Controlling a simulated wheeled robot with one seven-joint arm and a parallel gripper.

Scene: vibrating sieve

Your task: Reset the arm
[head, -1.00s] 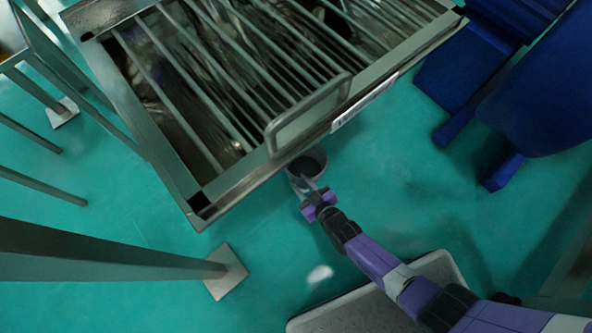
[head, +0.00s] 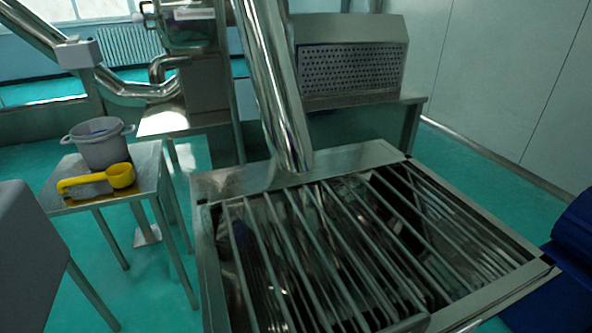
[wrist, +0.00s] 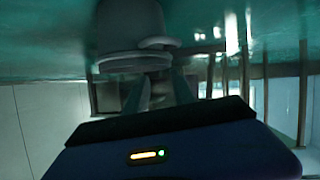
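My gripper (wrist: 159,82) shows only in the wrist view. Its two pale fingers stand apart with a gap between them, and I see nothing held there. A light grey pot (wrist: 128,30) appears upside down just beyond the fingertips, its rim and side handle toward them. Whether a finger touches it, I cannot tell.
The metal sieve frame (head: 204,262) with its row of bars fills the front of the head view. A shiny pipe (head: 272,80) comes down over it. On the left, a small table (head: 150,160) carries a grey pot (head: 98,152) and a yellow scoop (head: 119,176).

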